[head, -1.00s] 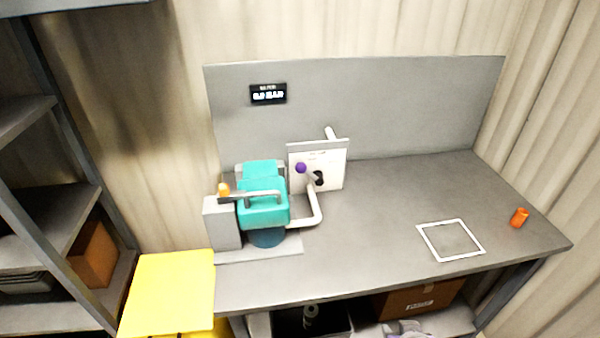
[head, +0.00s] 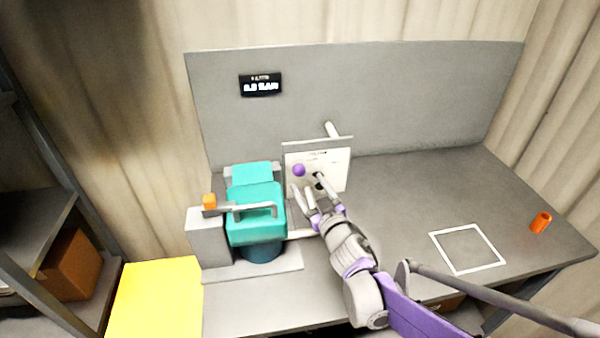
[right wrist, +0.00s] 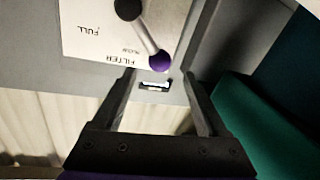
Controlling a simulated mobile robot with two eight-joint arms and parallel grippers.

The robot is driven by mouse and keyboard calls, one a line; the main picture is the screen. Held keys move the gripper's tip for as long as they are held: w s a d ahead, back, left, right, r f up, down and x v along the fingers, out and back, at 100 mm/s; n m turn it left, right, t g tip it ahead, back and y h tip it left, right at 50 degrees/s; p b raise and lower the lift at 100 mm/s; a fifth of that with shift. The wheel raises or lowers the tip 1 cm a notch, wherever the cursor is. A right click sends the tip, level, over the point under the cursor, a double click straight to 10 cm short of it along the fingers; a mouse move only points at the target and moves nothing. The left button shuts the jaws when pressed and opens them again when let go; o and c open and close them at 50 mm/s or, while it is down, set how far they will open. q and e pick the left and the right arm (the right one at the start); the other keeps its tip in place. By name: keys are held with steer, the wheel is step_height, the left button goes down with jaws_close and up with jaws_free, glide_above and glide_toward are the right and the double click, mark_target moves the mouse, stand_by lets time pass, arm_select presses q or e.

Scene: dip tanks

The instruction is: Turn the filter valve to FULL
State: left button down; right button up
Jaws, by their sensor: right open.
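The filter valve is on a white panel (head: 332,163) at the back of the bench. Its lever ends in a purple knob (head: 299,170) at the upper left, away from the upside-down FULL label (right wrist: 84,31) in the right wrist view. That view also shows the black hub (right wrist: 128,9) and the purple knob (right wrist: 160,62) just beyond my fingertips. My right gripper (head: 311,190) is open in front of the panel, just below and right of the knob. Nothing is between its fingers (right wrist: 160,78). My left gripper is out of view.
A teal machine (head: 255,211) with a grey handle stands close left of the panel. A small display (head: 261,85) is on the grey backboard. An orange cylinder (head: 541,222) and a white square outline (head: 438,238) are on the right. The bench between is clear.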

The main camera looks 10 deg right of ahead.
mark_target(302, 174)
steer(key=w, duration=0.3)
steer(key=w+a, duration=0.1)
steer(key=w, duration=0.1)
steer(key=shift+w+p, duration=0.3)
jaws_close()
stand_by(1.1)
